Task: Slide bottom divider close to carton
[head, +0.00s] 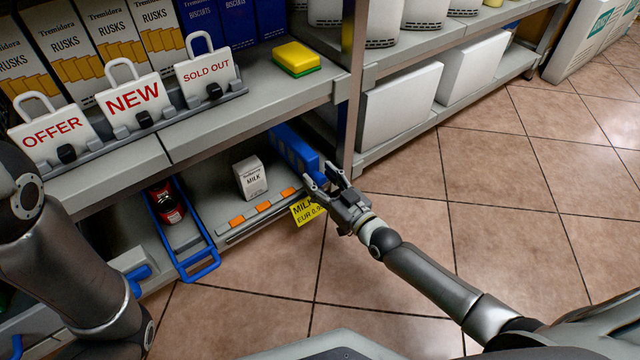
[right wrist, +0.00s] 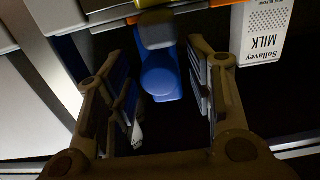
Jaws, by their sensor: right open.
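The white milk carton (head: 251,178) stands upright on the bottom shelf, behind the orange-marked front rail. It also shows upside down at the right of the right wrist view (right wrist: 263,35). A blue divider (head: 294,148) stands to the right of the carton, with a gap between them. My right gripper (head: 322,179) is open at the divider's front end, beside the shelf post. In the right wrist view a blue rounded end (right wrist: 161,77) shows between the spread fingers; contact cannot be told. My left arm is at the left edge, its gripper out of view.
A yellow milk price tag (head: 306,211) hangs at the rail (head: 255,214), close to my right gripper. A blue-framed pusher (head: 198,263) with a red can (head: 166,203) is left of the carton. The upper shelf overhangs; the tiled floor at right is clear.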

